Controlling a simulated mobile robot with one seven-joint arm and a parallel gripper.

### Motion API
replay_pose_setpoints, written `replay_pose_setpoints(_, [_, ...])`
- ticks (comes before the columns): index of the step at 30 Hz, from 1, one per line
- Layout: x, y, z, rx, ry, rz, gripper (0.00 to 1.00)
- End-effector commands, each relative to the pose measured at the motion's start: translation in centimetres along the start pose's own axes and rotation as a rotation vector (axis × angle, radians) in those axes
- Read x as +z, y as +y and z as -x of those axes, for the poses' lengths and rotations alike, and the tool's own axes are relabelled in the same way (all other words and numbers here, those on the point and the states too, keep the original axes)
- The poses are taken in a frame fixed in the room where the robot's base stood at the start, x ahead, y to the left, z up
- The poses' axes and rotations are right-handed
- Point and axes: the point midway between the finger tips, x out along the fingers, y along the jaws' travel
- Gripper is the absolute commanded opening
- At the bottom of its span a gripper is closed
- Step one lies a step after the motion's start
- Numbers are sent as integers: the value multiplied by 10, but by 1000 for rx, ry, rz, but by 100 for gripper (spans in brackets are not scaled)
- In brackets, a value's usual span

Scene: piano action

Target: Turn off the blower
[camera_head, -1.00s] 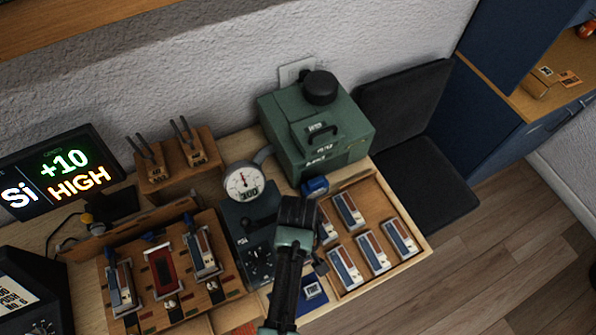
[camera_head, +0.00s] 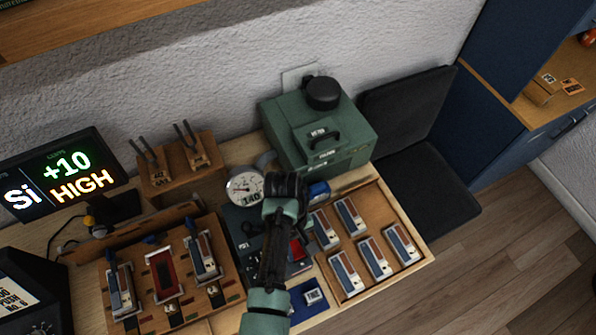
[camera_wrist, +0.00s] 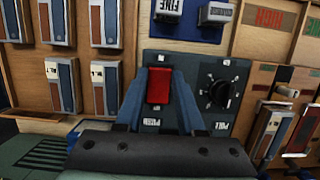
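The blower's control box shows a red rocker switch (camera_wrist: 159,86) on its dark panel in the wrist view, with a black knob (camera_wrist: 219,88) beside it. The small labels by the switch are too blurred to read. My gripper (camera_wrist: 159,78) is open, its two blue-grey fingers on either side of the switch; I cannot tell whether they touch it. In the head view the red switch (camera_head: 297,248) shows just right of my arm, and the fingertips are hidden. The round gauge (camera_head: 245,187) behind the panel reads about 140. The green blower box (camera_head: 318,135) stands behind.
A wooden tray (camera_head: 425,252) of reed blocks lies to the right. A wooden board (camera_head: 190,290) with several reed blocks lies to the left. A lit display (camera_head: 60,175) reads Si, +10, HIGH. A dark chair (camera_head: 425,185) stands beside the table.

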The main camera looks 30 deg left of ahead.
Motion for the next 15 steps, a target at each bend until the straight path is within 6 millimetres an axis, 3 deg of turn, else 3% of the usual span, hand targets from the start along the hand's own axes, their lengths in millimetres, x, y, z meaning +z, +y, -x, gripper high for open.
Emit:
replay_pose_setpoints(1, [0, 0, 0, -1, 0, 1, 46])
replay_pose_setpoints(5, [0, 0, 0, 0, 0, 1, 68])
replay_pose_setpoints(15, [0, 0, 3, 1, 3, 0, 68])
